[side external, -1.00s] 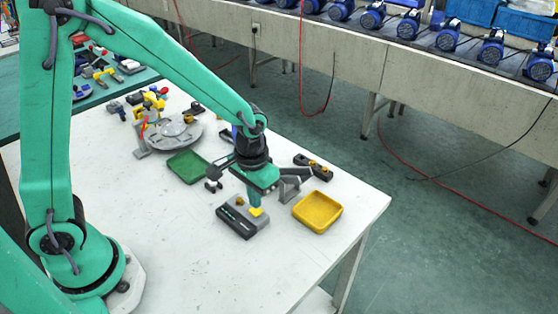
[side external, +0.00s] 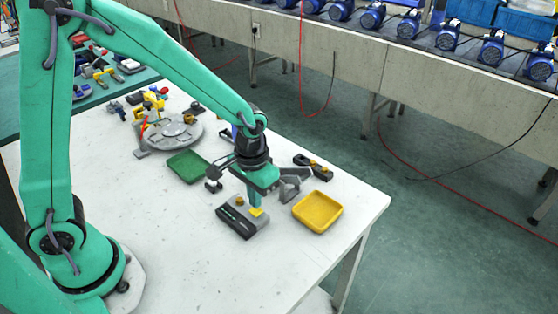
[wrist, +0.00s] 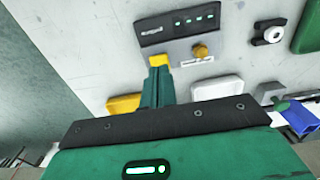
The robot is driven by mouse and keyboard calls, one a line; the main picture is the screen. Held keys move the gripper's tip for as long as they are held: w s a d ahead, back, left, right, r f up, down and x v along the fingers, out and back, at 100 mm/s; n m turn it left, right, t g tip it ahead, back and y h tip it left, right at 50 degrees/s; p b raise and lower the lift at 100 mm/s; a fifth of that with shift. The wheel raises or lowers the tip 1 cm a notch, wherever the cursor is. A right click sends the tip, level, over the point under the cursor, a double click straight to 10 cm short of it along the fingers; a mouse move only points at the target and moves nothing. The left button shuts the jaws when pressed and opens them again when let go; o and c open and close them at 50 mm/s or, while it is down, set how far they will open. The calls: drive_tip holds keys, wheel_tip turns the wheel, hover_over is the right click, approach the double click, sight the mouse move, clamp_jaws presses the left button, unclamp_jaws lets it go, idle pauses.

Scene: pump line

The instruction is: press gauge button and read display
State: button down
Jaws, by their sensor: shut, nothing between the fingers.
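The gauge (side external: 236,221) is a grey box with a dark panel, on the white table in the side external view. In the wrist view its dark display (wrist: 180,25) shows a small pale readout and lit green marks; the readout is too small to read. A yellow button (side external: 257,212) sits at its near right corner, and a brass knob (wrist: 200,51) is beside it. My gripper (side external: 254,203) is shut and empty, pointing down over the button. In the wrist view the fingertips (wrist: 159,70) meet the yellow button (wrist: 158,60); I cannot tell whether it is pressed down.
A yellow tray (side external: 318,228) stands right of the gauge, near the table edge. A green tray (side external: 188,178) and a round grey fixture (side external: 172,131) lie to the left. A dark block with brass fittings (side external: 313,167) is behind. The front of the table is clear.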

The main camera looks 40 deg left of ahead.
drive_tip(key=shift+f, duration=1.15)
idle(0.4)
drive_tip(key=shift+r, duration=0.2)
idle(0.3)
drive_tip(key=shift+r, duration=0.6)
drive_tip(key=shift+r, duration=2.4)
